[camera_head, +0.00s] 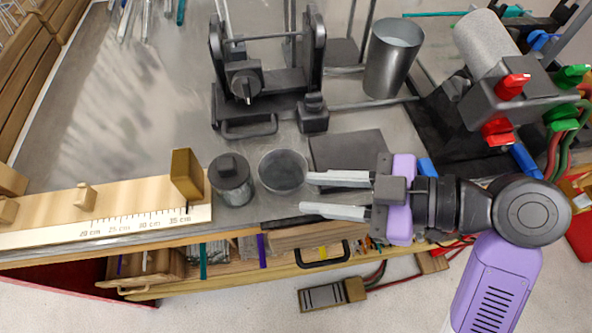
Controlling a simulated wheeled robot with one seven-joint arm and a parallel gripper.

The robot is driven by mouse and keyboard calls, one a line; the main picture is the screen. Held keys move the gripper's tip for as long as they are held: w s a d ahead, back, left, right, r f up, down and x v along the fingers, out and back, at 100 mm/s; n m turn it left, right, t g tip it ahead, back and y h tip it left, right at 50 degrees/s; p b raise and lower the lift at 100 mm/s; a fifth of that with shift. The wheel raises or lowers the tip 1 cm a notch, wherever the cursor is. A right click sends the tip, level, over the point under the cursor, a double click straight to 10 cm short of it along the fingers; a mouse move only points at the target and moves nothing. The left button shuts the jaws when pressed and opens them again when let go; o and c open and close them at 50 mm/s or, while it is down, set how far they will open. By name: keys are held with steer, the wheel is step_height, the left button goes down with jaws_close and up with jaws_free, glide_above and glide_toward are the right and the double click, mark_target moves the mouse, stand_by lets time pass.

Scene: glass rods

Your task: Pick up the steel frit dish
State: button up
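A round, shallow grey metal dish (283,171), which looks like the steel frit dish, sits on the metal bench top near its front edge. My gripper (304,194) comes in from the right with its two pale fingers apart and nothing visible between them. The tip of the upper finger is at the dish's right rim in the picture; I cannot tell whether it touches. The lower finger lies lower in the picture, over the front edge of the bench. The dish is not between the fingers.
A dark lidded pot (232,181) stands close to the dish's left. A wooden ruler block (130,215) lies further left. A dark flat plate (345,149) is behind the upper finger. A black stand (262,92), a steel cup (391,60) and a torch burner (505,88) stand behind.

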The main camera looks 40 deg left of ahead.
mark_target(278, 189)
steer(key=shift+p+x, duration=1.15)
steer(key=shift+x, duration=2.25)
steer(key=shift+w+f, duration=0.1)
steer(key=shift+w, duration=0.1)
jaws_close()
